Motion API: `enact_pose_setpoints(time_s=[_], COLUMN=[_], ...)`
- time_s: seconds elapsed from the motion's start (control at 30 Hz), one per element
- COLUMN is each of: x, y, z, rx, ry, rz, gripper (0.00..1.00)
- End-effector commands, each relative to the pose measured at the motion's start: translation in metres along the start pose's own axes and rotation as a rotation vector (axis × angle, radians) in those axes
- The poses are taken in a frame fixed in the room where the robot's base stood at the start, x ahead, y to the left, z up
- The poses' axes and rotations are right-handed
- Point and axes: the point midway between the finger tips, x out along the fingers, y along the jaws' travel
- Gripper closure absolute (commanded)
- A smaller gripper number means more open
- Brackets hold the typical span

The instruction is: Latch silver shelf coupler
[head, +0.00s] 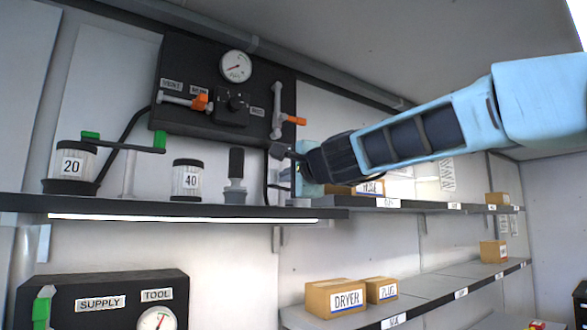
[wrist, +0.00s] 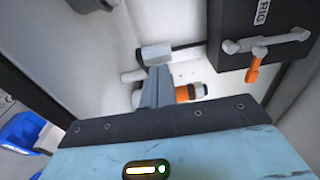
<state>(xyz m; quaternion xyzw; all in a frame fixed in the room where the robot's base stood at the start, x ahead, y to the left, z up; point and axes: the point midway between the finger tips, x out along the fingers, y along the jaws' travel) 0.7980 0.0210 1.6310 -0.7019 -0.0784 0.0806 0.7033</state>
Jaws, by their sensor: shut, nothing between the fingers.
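In the wrist view, a silver fitting with an orange band (wrist: 183,94) lies behind my fingers, which cover its middle. I take it to be the shelf coupler; I cannot tell whether it is latched. A grey-silver hose end (wrist: 154,55) on a black hose sits just beyond the fingertips. My gripper (wrist: 158,72) is shut and empty, its fingertips close to both; contact cannot be told. In the head view my gripper (head: 281,153) is above the upper shelf (head: 180,207), right of the black panel (head: 200,85). The coupler is mostly hidden there.
The panel carries a gauge (head: 235,66) and orange-handled valves, one close to my gripper (head: 288,119). Boxes (head: 335,298) sit on the lower shelf. A blue bin (wrist: 20,130) shows at lower left.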

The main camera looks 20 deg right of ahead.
Motion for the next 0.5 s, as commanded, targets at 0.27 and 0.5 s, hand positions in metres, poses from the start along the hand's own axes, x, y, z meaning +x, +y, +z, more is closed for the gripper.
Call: enact_pose_setpoints(time_s=[0.27,0.5], x=[0.007,0.014], y=[-0.004,-0.003], z=[0.018,0.028], rx=[-0.002,-0.002], ry=[0.132,0.131], rz=[-0.002,-0.002], gripper=[1.00,1.00])
